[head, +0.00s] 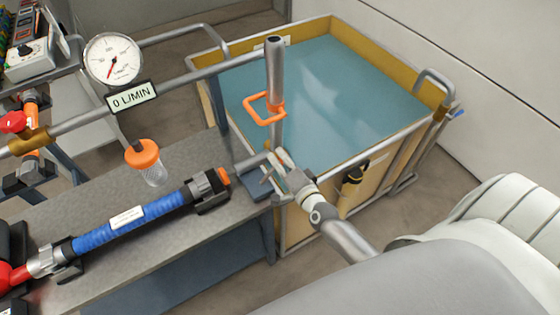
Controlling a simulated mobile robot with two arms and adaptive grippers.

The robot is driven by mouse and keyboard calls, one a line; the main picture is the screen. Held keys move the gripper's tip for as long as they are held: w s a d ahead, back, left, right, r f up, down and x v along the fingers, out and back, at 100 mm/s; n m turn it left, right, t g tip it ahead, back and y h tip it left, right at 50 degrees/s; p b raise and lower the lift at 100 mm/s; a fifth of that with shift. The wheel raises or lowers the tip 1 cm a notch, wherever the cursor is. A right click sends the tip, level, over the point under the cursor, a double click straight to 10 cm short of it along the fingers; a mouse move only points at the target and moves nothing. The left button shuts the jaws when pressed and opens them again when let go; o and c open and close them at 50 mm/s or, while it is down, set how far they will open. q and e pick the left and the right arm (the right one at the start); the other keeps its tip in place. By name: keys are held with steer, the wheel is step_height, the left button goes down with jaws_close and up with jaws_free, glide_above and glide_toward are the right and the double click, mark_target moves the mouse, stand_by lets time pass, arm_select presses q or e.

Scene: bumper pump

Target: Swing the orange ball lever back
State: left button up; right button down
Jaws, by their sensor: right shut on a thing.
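An orange loop-shaped handle (263,108) sits on an upright grey pipe (274,65) at the near side of the tank; I take it for the orange ball lever. My right gripper (279,168) comes in from the lower right, close to the foot of this pipe and below the orange loop. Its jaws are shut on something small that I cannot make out. I cannot tell whether it touches the upright pipe. My left gripper is not in view.
A water tank (320,20) stands behind. A grey bench (105,185) bears a blue hose (110,232) and an orange-capped strainer (143,153). A black-and-yellow item (352,178) hangs on the tank.

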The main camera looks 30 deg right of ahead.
steer(key=shift+a+f, duration=0.1)
steer(key=shift+a, duration=0.1)
steer(key=c, duration=1.2)
jaws_free()
steer(key=shift+s+d, duration=0.1)
steer(key=shift+s, duration=0.3)
steer(key=s, duration=0.3)
steer(key=s+r, duration=0.1)
steer(key=s, duration=0.3)
steer(key=s+r, duration=0.1)
steer(key=s, duration=0.3)
steer(key=shift+f, duration=0.1)
